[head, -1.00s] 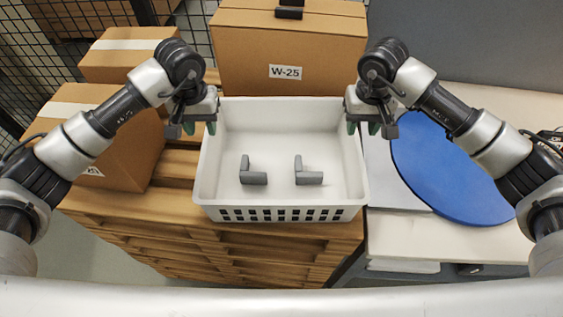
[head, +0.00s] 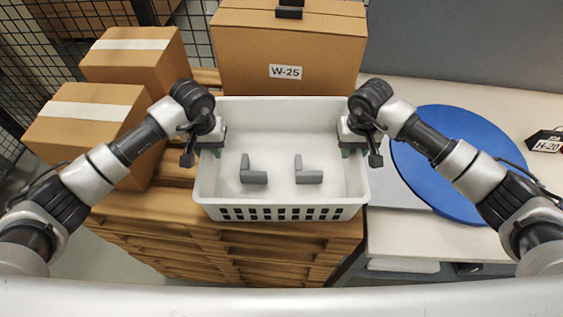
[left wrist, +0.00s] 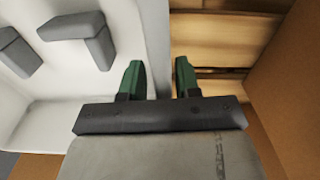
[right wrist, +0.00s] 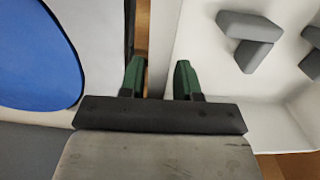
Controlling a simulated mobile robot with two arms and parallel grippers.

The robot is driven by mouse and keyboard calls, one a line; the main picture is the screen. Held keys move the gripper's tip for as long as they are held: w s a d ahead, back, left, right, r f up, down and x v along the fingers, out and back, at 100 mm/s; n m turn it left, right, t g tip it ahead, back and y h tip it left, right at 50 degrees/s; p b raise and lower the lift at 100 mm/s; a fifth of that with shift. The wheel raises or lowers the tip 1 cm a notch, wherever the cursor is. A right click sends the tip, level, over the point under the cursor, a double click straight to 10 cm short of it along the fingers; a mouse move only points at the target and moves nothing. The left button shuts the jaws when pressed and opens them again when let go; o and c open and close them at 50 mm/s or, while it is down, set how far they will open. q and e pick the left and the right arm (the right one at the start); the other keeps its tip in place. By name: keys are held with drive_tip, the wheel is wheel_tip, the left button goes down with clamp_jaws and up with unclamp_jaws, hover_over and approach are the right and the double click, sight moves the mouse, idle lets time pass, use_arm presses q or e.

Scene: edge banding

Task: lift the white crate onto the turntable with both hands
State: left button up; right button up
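The white crate (head: 280,212) sits on the wooden pallet stack, left of the blue turntable (head: 440,150). Two grey L-shaped pieces, a left one (head: 254,177) and a right one (head: 308,177), lie on its floor. My left gripper (head: 211,151) is at the crate's left wall; in the left wrist view its green fingers (left wrist: 159,80) are apart, one on each side of the wall rim. My right gripper (head: 354,152) is at the right wall; in the right wrist view its fingers (right wrist: 160,80) are apart, near the wall's edge. Whether either touches the wall is unclear.
A cardboard box marked W-25 (head: 250,50) stands right behind the crate. Two more boxes, one in front (head: 70,130) and one behind (head: 150,65), stand at left. The turntable is bare, on a pale table (head: 420,240). An H-20 sign (head: 546,142) stands at right.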

use_arm(q)
clamp_jaws()
use_arm(e)
clamp_jaws()
idle(0.9)
